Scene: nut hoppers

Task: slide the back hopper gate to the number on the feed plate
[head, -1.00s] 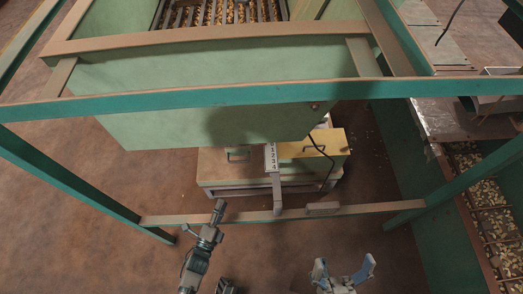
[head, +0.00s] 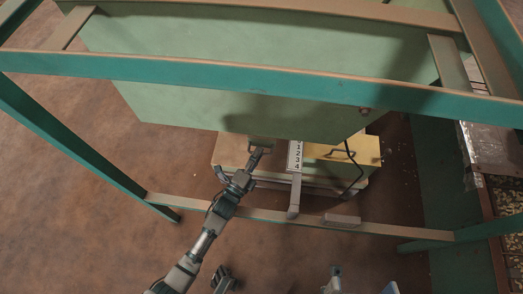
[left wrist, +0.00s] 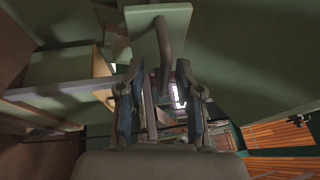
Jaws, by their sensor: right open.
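Under the green hopper (head: 250,95) in the head view, a pale green gate (head: 262,141) with a bent handle is partly hidden by my left gripper (head: 256,156). In the left wrist view the gate (left wrist: 181,30) and its dark handle (left wrist: 163,45) show ahead. My left gripper (left wrist: 158,72) is open there, its fingers apart on either side of the handle's lower end. Contact cannot be told. A white scale (head: 296,155) numbered 1 to 4 stands just right of the gate. My right gripper (head: 362,280) is open and empty, low in the head view, partly cut off.
A teal beam (head: 220,78) crosses in front of the hopper. Open floor lies at left.

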